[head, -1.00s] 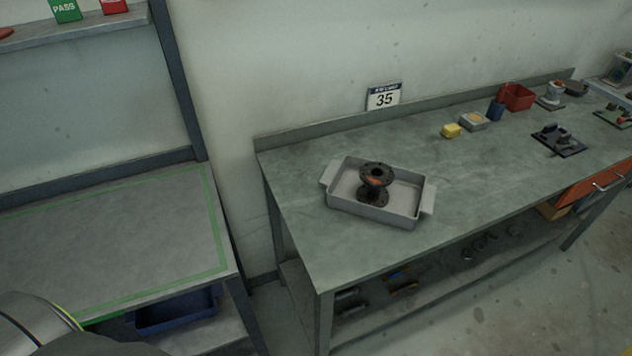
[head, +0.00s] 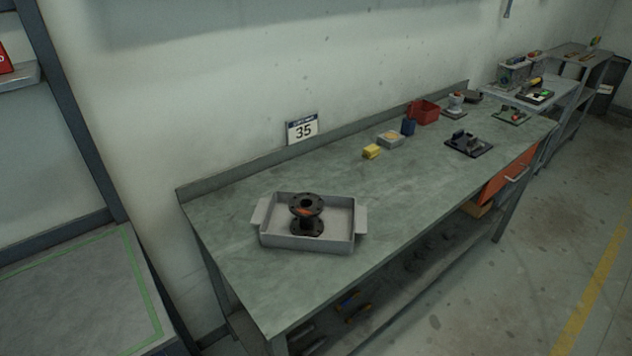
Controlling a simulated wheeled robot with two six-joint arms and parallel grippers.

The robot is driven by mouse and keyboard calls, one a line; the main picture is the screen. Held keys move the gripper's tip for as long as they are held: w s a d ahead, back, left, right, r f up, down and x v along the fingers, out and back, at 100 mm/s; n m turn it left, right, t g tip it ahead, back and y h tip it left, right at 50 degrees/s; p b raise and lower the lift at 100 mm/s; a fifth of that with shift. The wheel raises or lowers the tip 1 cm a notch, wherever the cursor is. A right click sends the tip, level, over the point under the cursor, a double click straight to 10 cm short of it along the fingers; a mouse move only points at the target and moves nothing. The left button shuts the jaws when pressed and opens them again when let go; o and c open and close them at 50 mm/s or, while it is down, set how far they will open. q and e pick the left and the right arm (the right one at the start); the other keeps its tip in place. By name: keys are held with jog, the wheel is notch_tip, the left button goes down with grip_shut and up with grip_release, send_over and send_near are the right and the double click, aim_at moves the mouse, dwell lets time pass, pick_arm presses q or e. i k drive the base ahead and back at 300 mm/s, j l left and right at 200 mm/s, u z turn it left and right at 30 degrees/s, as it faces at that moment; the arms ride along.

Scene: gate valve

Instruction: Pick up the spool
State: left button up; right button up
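The spool (head: 306,213) is a dark, rusty flanged piece standing upright. It sits inside a grey tray (head: 262,236) with a flat handle at each end. The tray rests near the left end of the long green-grey workbench (head: 300,281). Neither of my grippers shows in the head view, so nothing of mine touches the spool.
Further right are a yellow block (head: 371,152), a grey box (head: 390,139), a red bin (head: 424,112) and a black fixture (head: 469,144). A green-outlined table (head: 78,290) stands left, across a gap.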

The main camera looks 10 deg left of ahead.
aim_at(306, 207)
jog(key=u, duration=0.45)
jog(key=i+l+u, duration=0.25)
jog(key=l, duration=0.15)
jog(key=l+u, duration=0.3)
jog(key=i+l+u, duration=0.25)
jog(key=l, duration=0.3)
jog(key=l+u, duration=0.3)
jog(key=k+l, duration=0.05)
jog(key=l, duration=0.05)
